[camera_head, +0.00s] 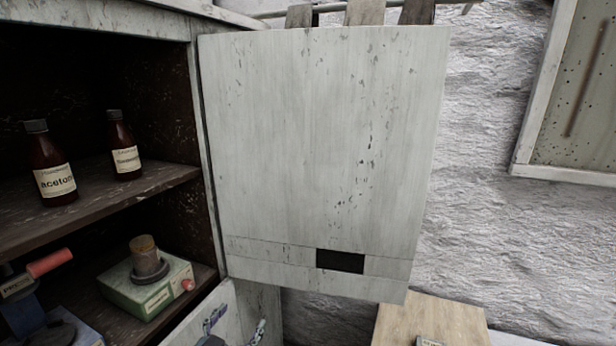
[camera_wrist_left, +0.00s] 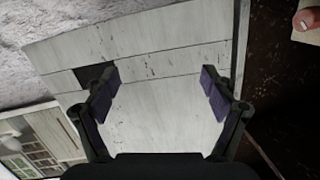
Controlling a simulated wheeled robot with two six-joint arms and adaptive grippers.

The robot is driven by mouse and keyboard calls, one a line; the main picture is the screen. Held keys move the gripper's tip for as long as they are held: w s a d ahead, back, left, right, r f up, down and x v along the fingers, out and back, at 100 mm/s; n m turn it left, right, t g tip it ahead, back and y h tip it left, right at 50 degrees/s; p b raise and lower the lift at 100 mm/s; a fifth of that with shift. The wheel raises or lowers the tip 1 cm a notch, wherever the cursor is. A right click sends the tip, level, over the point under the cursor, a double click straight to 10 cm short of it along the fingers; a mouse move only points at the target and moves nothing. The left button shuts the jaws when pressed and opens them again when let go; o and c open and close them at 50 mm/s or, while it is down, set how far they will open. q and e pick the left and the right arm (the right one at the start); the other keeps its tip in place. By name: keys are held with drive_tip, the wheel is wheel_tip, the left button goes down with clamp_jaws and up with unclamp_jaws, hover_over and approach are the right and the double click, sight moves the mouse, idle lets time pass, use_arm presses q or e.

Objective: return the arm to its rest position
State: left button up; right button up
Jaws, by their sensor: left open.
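My left gripper (camera_head: 236,324) shows at the bottom edge of the head view, in front of the lower part of the cabinet. In the left wrist view the gripper (camera_wrist_left: 158,93) is open, its two purple-padded fingers apart with nothing between them. Behind the fingers is the pale, chipped cabinet door (camera_wrist_left: 150,55), with its dark rectangular recess (camera_wrist_left: 88,74) near the left finger. In the head view the door (camera_head: 320,140) stands open, and the recess (camera_head: 340,261) is near its lower edge. Most of my left arm is out of view. My right gripper is not in view.
The open cabinet's upper shelf (camera_head: 100,190) holds two brown bottles (camera_head: 52,165) (camera_head: 124,147). Below stand a green-and-white device (camera_head: 148,285) and a blue device with a red handle (camera_head: 50,263). A wooden surface (camera_head: 430,322) lies lower right, before a rough white wall (camera_head: 500,200).

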use_arm(q)
drive_tip(key=s+a+f+n+g+y, duration=0.1)
drive_tip(key=s+a+f+g+y, duration=0.2)
drive_tip(key=s, duration=0.5)
drive_tip(key=s+a+f+n+g, duration=0.2)
drive_tip(key=s+f+g, duration=0.3)
drive_tip(key=s+f, duration=0.15)
drive_tip(key=s+a+f+n+g+y, duration=0.1)
drive_tip(key=s+a+f+g+y, duration=0.2)
drive_tip(key=s, duration=0.6)
drive_tip(key=s+a+f+g, duration=0.1)
drive_tip(key=s+f, duration=0.1)
drive_tip(key=f, duration=1.3)
drive_tip(key=s+a+f+g, duration=0.2)
drive_tip(key=f, duration=1.3)
drive_tip(key=s+f, duration=1.3)
drive_tip(key=s, duration=0.4)
drive_tip(key=shift+a+f+n+g+h, duration=0.3)
drive_tip(key=shift+a+n+g, duration=0.05)
drive_tip(key=shift+n+g, duration=0.05)
